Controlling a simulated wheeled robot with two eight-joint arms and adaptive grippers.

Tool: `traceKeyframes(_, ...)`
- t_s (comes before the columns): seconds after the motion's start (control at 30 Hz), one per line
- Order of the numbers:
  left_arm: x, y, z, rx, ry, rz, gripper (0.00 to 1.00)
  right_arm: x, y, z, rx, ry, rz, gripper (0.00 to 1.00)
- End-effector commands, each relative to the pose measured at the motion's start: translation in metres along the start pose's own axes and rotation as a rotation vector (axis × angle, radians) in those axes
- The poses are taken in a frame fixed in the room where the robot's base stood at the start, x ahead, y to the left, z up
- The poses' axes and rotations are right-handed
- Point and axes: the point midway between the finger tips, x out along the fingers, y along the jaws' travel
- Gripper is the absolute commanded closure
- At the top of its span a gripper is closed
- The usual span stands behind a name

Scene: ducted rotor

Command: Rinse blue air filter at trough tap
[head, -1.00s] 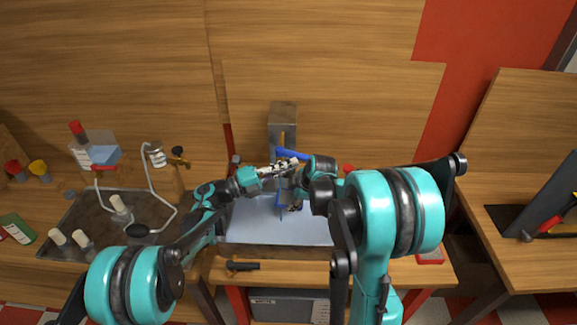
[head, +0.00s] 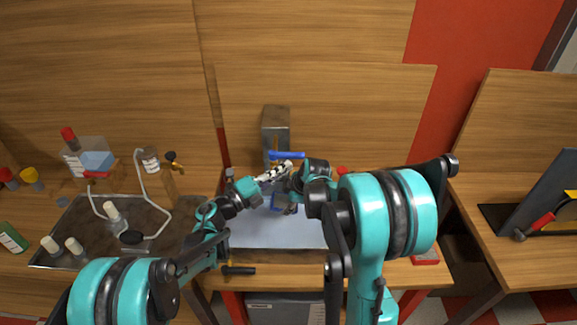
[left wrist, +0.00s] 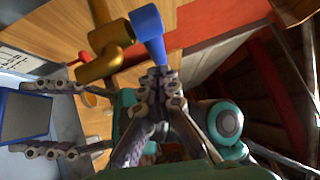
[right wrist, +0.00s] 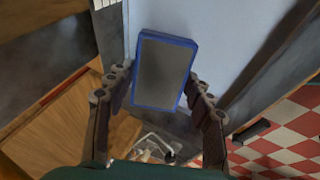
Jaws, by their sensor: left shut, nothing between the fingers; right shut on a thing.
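The blue air filter, a blue frame around a grey panel, shows in the right wrist view (right wrist: 165,72), in the head view (head: 278,203) and at the left of the left wrist view (left wrist: 24,117). My right gripper (right wrist: 160,85) is shut on it, one finger at each side, above the pale worktop. A brass tap (left wrist: 105,50) with a blue lever (left wrist: 148,22) shows in the left wrist view; the lever also shows in the head view (head: 287,155). My left gripper (left wrist: 163,73) is shut and empty, its tips close to the lever; contact is unclear. No water is visible.
A pale-blue surface (head: 260,236) lies beneath both grippers, with a grey block (head: 276,118) behind. A black-handled tool (head: 240,270) lies on the front edge. At left, a dark tray (head: 80,212) holds bottles and a hose. A hammer (head: 535,227) lies at right.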

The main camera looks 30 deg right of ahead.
Motion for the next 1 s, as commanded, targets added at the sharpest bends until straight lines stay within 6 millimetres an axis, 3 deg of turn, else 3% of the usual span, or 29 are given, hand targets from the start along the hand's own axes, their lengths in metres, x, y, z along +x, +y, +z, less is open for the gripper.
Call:
traceKeyframes(0.2, -0.05, 0.0, 0.001, 0.002, -0.003, 0.001, 1.0, 0.0, 0.0, 0.0, 0.0, 0.0, 0.0, 0.78)
traceKeyframes(0.43, -0.089, 0.0, 0.0, 0.001, -0.002, 0.0, 1.0, 0.0, 0.0, 0.0, 0.0, 0.0, 0.0, 0.78)
traceKeyframes(0.6, -0.1, 0.0, 0.0, 0.0, 0.0, 0.0, 1.0, 0.0, 0.0, 0.0, 0.0, 0.0, 0.0, 0.78)
traceKeyframes(1.0, -0.1, 0.0, -0.001, 0.0, 0.0, 0.0, 1.0, -0.002, -0.002, 0.002, 0.001, 0.0, 0.0, 0.78)
